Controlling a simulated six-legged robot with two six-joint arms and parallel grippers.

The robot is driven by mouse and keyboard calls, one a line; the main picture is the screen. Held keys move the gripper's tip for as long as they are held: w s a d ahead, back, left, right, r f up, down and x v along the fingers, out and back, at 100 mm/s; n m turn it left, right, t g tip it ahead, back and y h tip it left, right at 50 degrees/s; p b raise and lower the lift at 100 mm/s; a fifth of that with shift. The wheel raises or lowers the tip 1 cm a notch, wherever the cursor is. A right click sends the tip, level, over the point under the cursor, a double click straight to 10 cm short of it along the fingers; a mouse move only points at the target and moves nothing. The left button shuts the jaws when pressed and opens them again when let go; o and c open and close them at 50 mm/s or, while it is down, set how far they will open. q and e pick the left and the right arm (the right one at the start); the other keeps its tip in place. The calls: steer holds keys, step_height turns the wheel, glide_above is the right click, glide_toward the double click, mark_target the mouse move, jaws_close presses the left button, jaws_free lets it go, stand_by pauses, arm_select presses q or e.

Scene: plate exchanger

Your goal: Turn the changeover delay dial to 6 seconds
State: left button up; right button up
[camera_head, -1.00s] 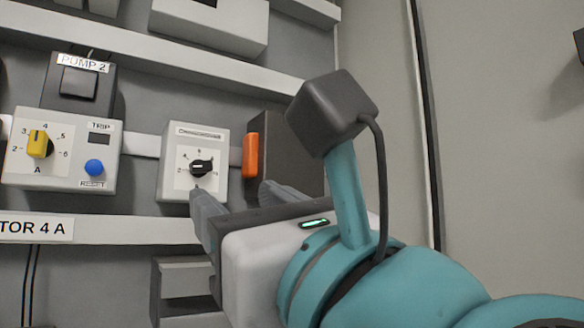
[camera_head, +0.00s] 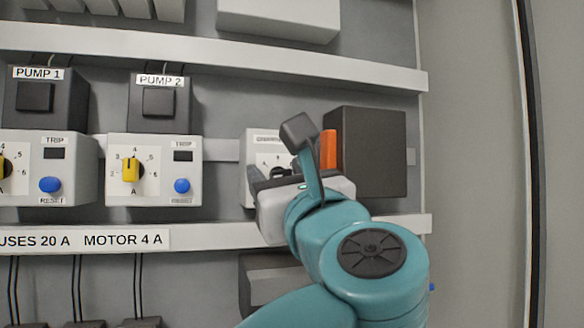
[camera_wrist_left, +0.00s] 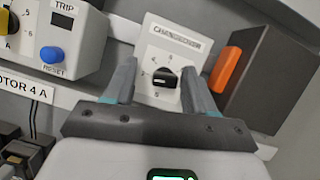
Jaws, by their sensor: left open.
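The changeover delay dial is a black knob on a white box (camera_head: 252,150), and its knob (camera_head: 278,171) is partly hidden behind my gripper in the head view. In the left wrist view the knob (camera_wrist_left: 165,78) shows in full under a label that reads roughly "CHANGEOVER". A pale mark on the knob lies toward its left side, near the low numbers; the exact setting is too small to read. My left gripper (camera_head: 276,172) is open in front of the box. In the wrist view its fingers (camera_wrist_left: 158,72) stand on either side of the knob, with nothing between them visibly gripped. My right gripper is not in view.
A dark box (camera_head: 372,150) with an orange part (camera_head: 328,149) stands right of the dial box. To the left are overload units with yellow dials (camera_head: 131,169) and blue reset buttons (camera_head: 182,186). White rails run above and below.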

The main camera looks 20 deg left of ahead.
arm_select(q)
steer(key=shift+s+d+r, duration=0.1)
steer(key=shift+s+d, duration=0.05)
steer(key=shift+s, duration=0.25)
steer(key=shift+d, duration=0.3)
steer(key=shift+c, duration=0.3)
steer(key=shift+w+d, duration=0.2)
steer(key=shift+w, duration=0.3)
steer(key=c, duration=0.5)
steer(key=shift+w+a+f, duration=0.15)
steer(key=shift+f, duration=0.05)
jaws_close()
steer(key=shift+a, duration=0.2)
steer(key=shift+d, duration=0.15)
